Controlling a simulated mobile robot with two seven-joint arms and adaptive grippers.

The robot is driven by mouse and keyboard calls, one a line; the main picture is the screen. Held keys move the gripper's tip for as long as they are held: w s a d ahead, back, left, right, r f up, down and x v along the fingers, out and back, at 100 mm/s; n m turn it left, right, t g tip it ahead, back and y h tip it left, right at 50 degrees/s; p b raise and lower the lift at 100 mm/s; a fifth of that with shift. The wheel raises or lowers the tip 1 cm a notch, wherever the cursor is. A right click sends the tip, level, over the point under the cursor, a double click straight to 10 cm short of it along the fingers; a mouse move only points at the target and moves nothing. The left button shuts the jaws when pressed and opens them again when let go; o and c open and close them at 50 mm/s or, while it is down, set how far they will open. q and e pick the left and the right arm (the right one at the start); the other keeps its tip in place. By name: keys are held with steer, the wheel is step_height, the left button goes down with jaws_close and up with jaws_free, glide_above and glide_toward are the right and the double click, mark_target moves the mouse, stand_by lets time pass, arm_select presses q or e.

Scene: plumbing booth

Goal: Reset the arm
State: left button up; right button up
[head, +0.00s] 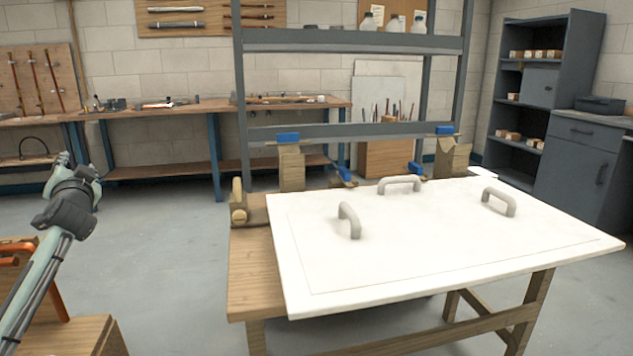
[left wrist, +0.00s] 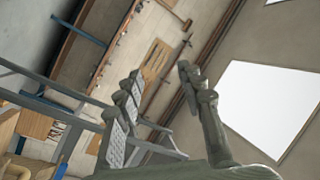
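My left arm comes in at the left edge of the head view and points up. Its gripper (head: 66,160) is raised over the open floor, well to the left of the table and touching nothing. In the left wrist view the two fingers of the left gripper (left wrist: 160,82) stand apart with nothing between them. My right arm and gripper are in neither view.
A wooden table (head: 255,275) carries a white board (head: 400,250) with three grey handles. A grey rack (head: 350,42) stands behind it, with blue-topped clamps. Wooden stands (head: 75,335) with an orange tool (head: 18,246) lie near my left arm. Floor between is clear.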

arm_select(q)
steer(key=s+d+f+m+g+h, duration=0.15)
steer(key=s+f, duration=0.25)
steer(key=f, duration=0.7)
steer(key=s+d+f+g+h, duration=0.15)
steer(key=s+f, duration=0.35)
steer(key=f, duration=0.6)
steer(key=s+d+f+m+g+h, duration=0.15)
steer(key=s+f, duration=0.25)
steer(key=f, duration=0.7)
steer(key=s+d+f+g+h, duration=0.1)
steer(key=s+d+f+g, duration=0.25)
steer(key=s+f, duration=0.75)
steer(key=s+d+f+g+h, duration=0.1)
steer(key=s+d+f+g, duration=0.25)
steer(key=s+f, duration=0.75)
steer(key=s+d+f+n+h, duration=0.1)
steer(key=s+d+h, duration=0.1)
steer(key=d, duration=0.6)
steer(key=s+d+n+h, duration=0.1)
steer(key=s+d+h, duration=0.1)
steer(key=d, duration=0.7)
steer(key=shift+s+f+g, duration=0.4)
steer(key=shift+s+g, duration=0.05)
steer(key=shift+s, duration=0.25)
steer(key=shift+s, duration=0.15)
